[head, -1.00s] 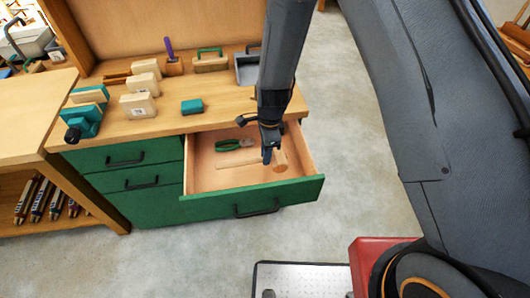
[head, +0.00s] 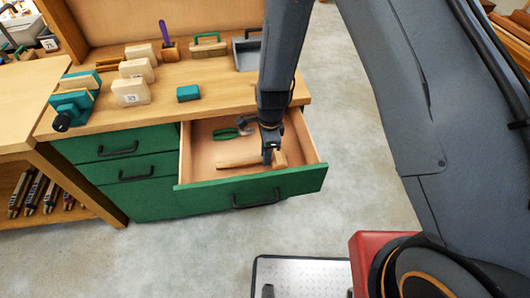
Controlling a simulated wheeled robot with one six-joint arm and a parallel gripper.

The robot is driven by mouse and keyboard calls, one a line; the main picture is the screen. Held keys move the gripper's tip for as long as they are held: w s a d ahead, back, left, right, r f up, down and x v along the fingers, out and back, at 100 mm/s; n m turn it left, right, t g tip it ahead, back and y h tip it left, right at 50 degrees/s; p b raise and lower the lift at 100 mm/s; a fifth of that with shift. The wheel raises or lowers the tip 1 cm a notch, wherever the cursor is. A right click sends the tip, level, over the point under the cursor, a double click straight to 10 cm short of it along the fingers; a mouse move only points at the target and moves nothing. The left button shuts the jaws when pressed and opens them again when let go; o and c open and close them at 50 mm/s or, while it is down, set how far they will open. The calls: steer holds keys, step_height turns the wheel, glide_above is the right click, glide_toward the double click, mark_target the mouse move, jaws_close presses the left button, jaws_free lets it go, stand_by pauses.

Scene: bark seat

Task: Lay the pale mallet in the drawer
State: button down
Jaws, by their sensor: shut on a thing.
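The pale mallet (head: 238,162) is at the open drawer (head: 196,155), inside its outline, with its handle toward the left and its head toward the right. My gripper (head: 268,157) reaches down over the drawer and is shut on the mallet near the head, partly hiding it. I cannot tell whether the mallet touches the drawer floor. Green-handled pliers (head: 226,134) lie in the drawer behind the mallet.
The bench top (head: 208,108) above holds pale blocks (head: 131,93), a teal block (head: 188,93), a teal vise (head: 72,105) and a grey tray (head: 247,55). The drawer's green front (head: 220,194) stands nearest. Bare floor lies to the right.

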steer(key=shift+s+f, duration=0.15)
steer(key=shift+s, duration=0.05)
stand_by(0.4)
steer(key=shift+s+a+p, duration=0.1)
steer(key=shift+a+p, duration=0.2)
steer(key=shift+a, duration=0.05)
stand_by(0.5)
steer(key=c, duration=1.3)
jaws_free()
steer(key=shift+o, duration=0.2)
steer(key=shift+r+p, duration=3)
steer(key=shift+r, duration=0.6)
steer(key=shift+w, duration=0.2)
